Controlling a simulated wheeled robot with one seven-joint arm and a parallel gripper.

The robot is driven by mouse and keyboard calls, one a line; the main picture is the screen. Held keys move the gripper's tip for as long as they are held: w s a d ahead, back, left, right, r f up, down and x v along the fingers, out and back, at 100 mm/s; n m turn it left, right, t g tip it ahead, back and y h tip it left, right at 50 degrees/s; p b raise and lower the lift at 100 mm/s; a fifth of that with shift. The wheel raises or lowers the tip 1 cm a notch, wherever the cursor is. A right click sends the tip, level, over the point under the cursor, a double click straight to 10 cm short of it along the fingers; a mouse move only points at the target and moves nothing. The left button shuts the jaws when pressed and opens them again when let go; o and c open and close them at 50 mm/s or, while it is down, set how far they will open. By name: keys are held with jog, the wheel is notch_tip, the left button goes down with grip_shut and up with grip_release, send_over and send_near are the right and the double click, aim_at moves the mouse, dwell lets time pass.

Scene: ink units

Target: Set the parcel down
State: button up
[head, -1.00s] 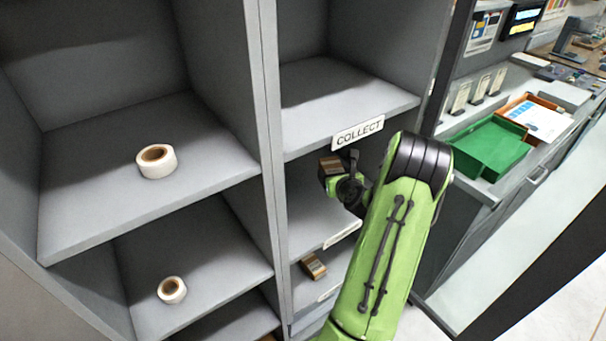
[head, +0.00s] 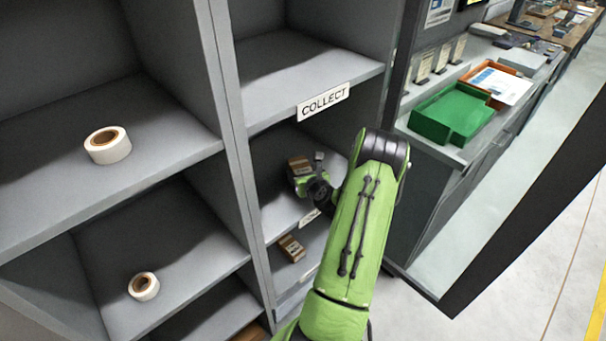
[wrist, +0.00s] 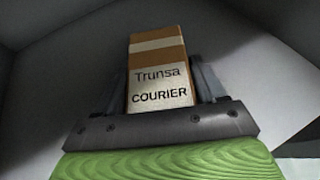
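The parcel (wrist: 158,70) is a small brown box with a pale label reading "Trunsa COURIER". In the wrist view it sits between the two fingers of my gripper (wrist: 160,88), which are shut on it. In the head view the parcel (head: 299,164) is inside the shelf compartment below the COLLECT sign (head: 323,102), held by my gripper (head: 302,178). I cannot tell whether its underside touches the shelf board (head: 284,212). My arm partly hides the compartment's right side.
Another small brown box (head: 291,248) lies on the shelf below. White tape rolls sit in the left compartments, one upper (head: 108,146) and one lower (head: 143,286). A grey divider (head: 229,130) stands left of my gripper. A green tray (head: 452,112) is on the right counter.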

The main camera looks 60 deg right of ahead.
jog(key=o, duration=0.4)
jog(key=shift+r, duration=0.1)
jog(key=v, duration=1.2)
jog(key=shift+r+b, duration=0.15)
jog(key=shift+b, duration=0.2)
